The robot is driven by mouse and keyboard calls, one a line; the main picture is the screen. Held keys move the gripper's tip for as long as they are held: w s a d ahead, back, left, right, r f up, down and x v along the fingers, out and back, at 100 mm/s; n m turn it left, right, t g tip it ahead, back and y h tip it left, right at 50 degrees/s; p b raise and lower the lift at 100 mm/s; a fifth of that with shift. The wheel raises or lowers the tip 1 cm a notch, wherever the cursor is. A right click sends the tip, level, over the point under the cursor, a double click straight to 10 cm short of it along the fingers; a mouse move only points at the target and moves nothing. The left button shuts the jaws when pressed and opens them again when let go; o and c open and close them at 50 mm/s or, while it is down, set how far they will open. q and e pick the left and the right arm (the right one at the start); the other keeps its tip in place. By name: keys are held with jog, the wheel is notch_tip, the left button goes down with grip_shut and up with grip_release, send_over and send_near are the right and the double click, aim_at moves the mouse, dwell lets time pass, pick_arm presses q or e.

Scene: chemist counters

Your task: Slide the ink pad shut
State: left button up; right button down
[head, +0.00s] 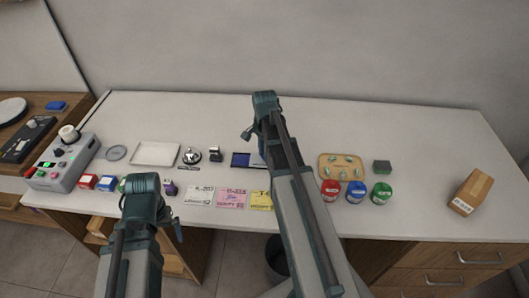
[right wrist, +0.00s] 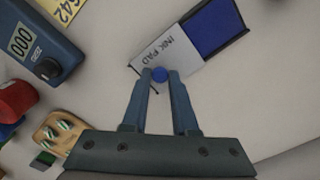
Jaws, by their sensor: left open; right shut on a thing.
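The ink pad (head: 241,160) lies on the white counter, partly hidden by my right arm in the head view. In the right wrist view, its light lid (right wrist: 172,55), lettered INK PAD, is slid off to one side and the dark blue pad (right wrist: 212,22) lies bare. A small round blue knob (right wrist: 159,74) stands near the lid's end. My right gripper (right wrist: 160,76) is shut on this knob, one finger on each side. My left gripper (head: 178,232) is open and empty, in front of the counter's front edge at the left.
A blue counter device (right wrist: 42,60) and a wooden ampoule tray (head: 342,158) are near the right gripper. Red, blue and green jars (head: 355,191) stand at the right. Paper cards (head: 231,198) lie in front of the ink pad. The counter behind it is clear.

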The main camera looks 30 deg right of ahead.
dwell(0.7)
jog(key=w+a, duration=0.2)
jog(key=a, duration=0.1)
jog(key=w+a, duration=0.2)
jog(key=shift+a, duration=0.45)
jog(key=c, duration=0.7)
grip_release()
jog(key=shift+w+a, duration=0.1)
jog(key=shift+a, duration=0.05)
jog(key=shift+r, duration=0.1)
